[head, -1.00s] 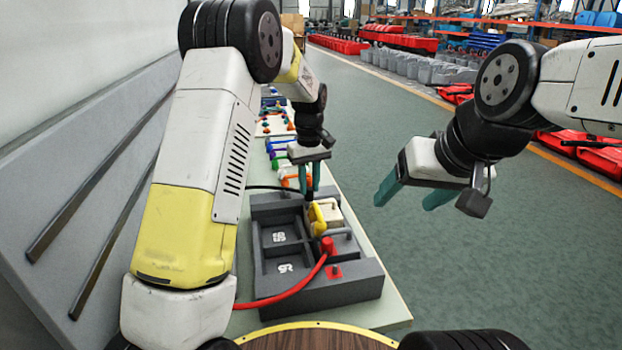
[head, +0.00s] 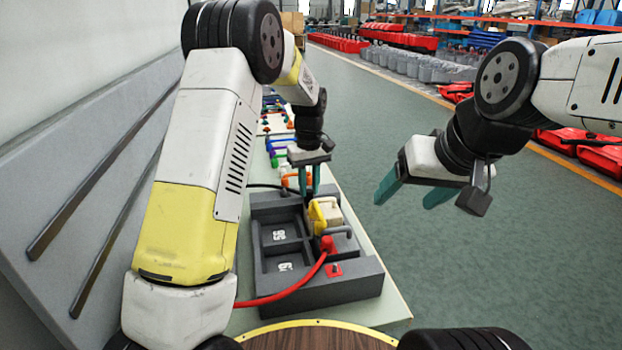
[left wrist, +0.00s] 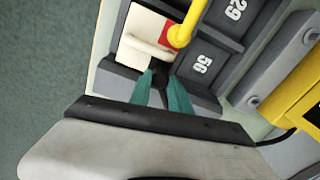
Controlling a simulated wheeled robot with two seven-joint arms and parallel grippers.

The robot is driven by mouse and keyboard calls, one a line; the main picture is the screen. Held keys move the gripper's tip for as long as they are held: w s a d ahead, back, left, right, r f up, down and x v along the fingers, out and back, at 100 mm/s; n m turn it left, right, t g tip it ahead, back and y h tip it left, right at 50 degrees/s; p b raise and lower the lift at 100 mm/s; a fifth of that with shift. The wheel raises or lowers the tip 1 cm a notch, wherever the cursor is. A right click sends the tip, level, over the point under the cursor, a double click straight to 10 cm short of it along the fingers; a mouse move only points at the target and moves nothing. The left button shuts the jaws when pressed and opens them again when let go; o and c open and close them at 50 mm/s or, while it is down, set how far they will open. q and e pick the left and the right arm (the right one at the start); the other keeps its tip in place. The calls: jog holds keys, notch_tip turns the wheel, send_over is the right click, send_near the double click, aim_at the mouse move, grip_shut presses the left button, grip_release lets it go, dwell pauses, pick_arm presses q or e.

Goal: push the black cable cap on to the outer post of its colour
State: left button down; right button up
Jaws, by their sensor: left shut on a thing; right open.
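My left gripper (head: 310,192) points down at the far end of the grey tray (head: 330,292), beside the cream block. Its teal fingers are shut on the black cable cap (left wrist: 160,70), which shows as a dark shape between the fingertips in the left wrist view. The black cable (head: 264,186) runs in from the left toward this gripper. The black outer post is not clearly visible, so I cannot tell whether the cap touches it. My right gripper (head: 408,196) is open and empty, above the floor to the right of the table.
A red cap (head: 327,244) with a red cable (head: 288,294) is at the tray's near right, by a red square (head: 334,269). Coloured parts (head: 279,146) lie farther along the table.

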pick_arm(q)
jog(key=shift+f, duration=0.3)
jog(key=c, duration=0.7)
grip_release()
jog(key=shift+o, duration=0.2)
jog(key=shift+r, duration=0.1)
jog(key=shift+r, duration=4.2)
